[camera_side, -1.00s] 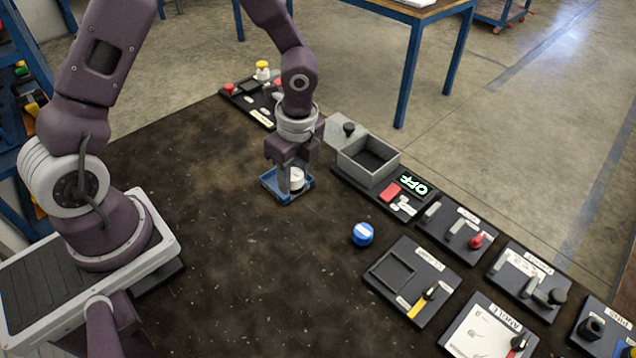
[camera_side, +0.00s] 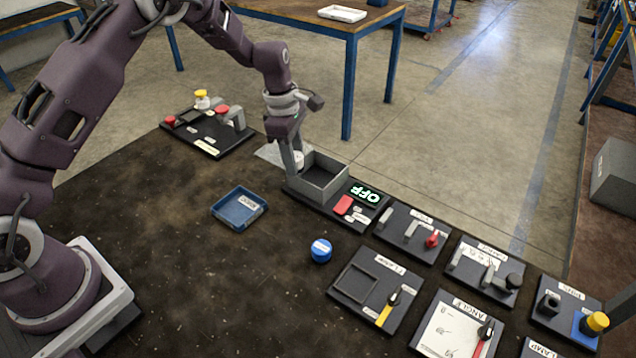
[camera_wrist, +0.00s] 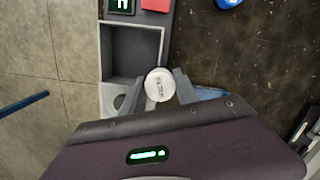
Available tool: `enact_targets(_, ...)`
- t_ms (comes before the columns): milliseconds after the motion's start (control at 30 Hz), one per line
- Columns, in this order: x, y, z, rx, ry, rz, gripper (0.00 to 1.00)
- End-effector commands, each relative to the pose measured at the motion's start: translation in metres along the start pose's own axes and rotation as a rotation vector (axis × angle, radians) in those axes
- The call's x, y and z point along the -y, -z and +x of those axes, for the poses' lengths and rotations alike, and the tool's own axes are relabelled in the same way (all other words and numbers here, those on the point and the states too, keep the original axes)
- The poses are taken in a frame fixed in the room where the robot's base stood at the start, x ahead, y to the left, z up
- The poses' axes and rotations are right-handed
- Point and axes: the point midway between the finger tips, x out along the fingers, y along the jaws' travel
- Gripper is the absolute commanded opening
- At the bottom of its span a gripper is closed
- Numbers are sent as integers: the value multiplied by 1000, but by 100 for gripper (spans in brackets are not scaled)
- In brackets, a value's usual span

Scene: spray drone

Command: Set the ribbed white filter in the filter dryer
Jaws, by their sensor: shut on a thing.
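The white filter (camera_wrist: 159,84) is a round piece with lettering on its top, held between the fingers of my gripper (camera_wrist: 163,92). In the side view the filter (camera_side: 299,160) shows partly behind a finger of my gripper (camera_side: 296,165), at the left edge of the grey dryer box. The dryer (camera_side: 318,178) is an open, empty-looking grey box on a black base; it also shows in the wrist view (camera_wrist: 104,52). The filter appears at the dryer's near-left corner, not down inside. The dryer's display (camera_side: 367,193) reads OFF.
The blue tray (camera_side: 223,213) on the bench is empty. A blue round cap (camera_side: 320,250) stands in front of the dryer. A red button (camera_side: 343,205) sits beside the display. Several control panels line the right side; a panel with knobs (camera_side: 207,133) stands at the back left.

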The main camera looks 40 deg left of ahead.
Motion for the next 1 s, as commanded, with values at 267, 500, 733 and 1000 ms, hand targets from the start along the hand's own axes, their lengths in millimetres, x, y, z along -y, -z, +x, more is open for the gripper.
enact_targets(267, -41, -37, -13, -1, -85, -669, 0)
enact_targets(500, -48, -42, 7, -4, -97, -829, 0)
enact_targets(733, -48, -36, 48, -2, -99, -827, 0)
enact_targets(1000, -48, -33, 83, 0, -100, -825, 0)
